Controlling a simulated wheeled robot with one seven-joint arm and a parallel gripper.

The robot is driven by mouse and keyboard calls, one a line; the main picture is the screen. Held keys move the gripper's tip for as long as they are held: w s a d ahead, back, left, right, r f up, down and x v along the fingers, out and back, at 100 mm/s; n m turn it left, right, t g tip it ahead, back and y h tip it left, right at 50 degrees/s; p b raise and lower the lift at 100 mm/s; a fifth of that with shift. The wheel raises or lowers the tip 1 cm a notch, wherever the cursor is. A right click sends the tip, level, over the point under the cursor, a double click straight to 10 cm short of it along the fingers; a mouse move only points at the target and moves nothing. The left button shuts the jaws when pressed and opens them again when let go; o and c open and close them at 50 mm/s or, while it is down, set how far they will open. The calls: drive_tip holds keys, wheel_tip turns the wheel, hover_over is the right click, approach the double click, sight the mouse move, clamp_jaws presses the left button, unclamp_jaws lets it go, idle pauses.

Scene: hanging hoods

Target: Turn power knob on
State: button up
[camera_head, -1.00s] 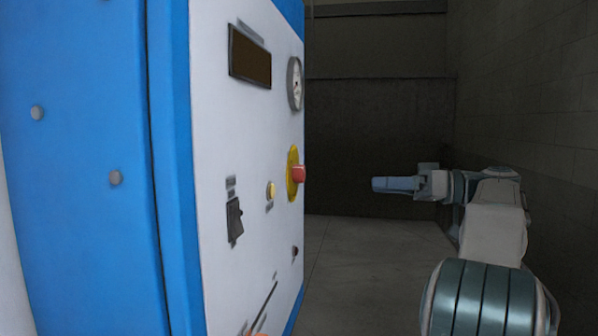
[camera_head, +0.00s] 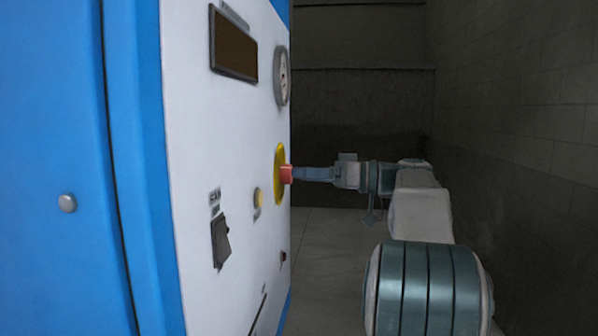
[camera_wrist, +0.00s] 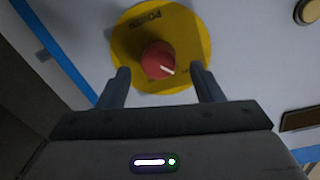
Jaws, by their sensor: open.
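The power knob (camera_head: 286,174) is red and sits on a round yellow plate (camera_head: 279,190) on the white panel face. In the wrist view the red knob (camera_wrist: 159,60) has a white pointer mark, and the yellow plate (camera_wrist: 190,25) carries lettering that looks like "POWER". My gripper (camera_wrist: 160,78) is open, with one finger on each side of the knob's near edge and gaps between fingers and knob. In the head view my gripper (camera_head: 298,174) points left at the panel, its tips close to the knob. I cannot tell whether they touch the plate.
The white panel (camera_head: 190,130) in a blue cabinet (camera_head: 55,120) also bears a dark display (camera_head: 234,45), a round gauge (camera_head: 282,76), a yellow button (camera_head: 258,198) and a dark switch (camera_head: 220,242). A brick wall (camera_head: 520,130) stands on the right.

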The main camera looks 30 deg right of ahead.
drive_tip(key=shift+x, duration=1.1)
drive_tip(key=c, duration=1)
